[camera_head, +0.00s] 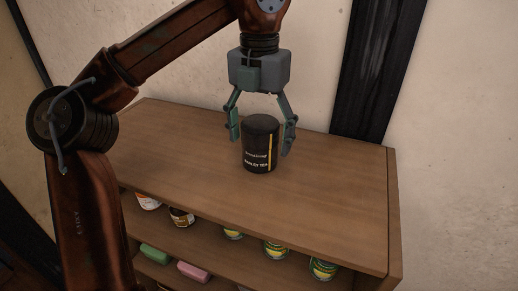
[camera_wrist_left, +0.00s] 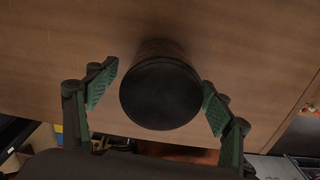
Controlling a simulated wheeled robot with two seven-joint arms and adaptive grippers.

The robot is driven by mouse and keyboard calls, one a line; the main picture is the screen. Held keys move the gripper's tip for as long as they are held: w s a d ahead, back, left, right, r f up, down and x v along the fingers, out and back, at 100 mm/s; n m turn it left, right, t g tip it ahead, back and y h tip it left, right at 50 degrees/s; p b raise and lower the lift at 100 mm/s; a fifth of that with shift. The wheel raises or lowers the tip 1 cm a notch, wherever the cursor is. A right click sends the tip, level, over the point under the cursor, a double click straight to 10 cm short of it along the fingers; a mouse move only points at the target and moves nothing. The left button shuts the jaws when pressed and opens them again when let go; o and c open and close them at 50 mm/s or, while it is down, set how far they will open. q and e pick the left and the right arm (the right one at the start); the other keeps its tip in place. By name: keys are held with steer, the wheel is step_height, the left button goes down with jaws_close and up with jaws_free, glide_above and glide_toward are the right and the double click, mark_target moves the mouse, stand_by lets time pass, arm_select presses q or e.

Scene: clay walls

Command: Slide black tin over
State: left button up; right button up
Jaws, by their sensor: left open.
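The black tin (camera_head: 261,144) stands upright on the wooden top of the shelf unit (camera_head: 330,197), with pale lettering and a yellow stripe on its side. My left gripper (camera_head: 261,138) points down with its fingers open, one on each side of the tin. In the left wrist view the tin's round dark lid (camera_wrist_left: 161,93) lies between the two green-padded fingertips of the left gripper (camera_wrist_left: 154,92). A gap shows at the left finger; the right finger is very near the tin, and I cannot tell if it touches. My right gripper is not in view.
Below the top, shelves hold several cans (camera_head: 277,250), a green block (camera_head: 156,254) and a pink block (camera_head: 193,271). A pale wall with a dark post (camera_head: 378,70) stands behind. The top is clear around the tin, with most room to the left and right.

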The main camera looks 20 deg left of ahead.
arm_select(q)
steer(key=shift+f, duration=1.75)
steer(key=shift+c, duration=0.3)
steer(key=c, duration=1.3)
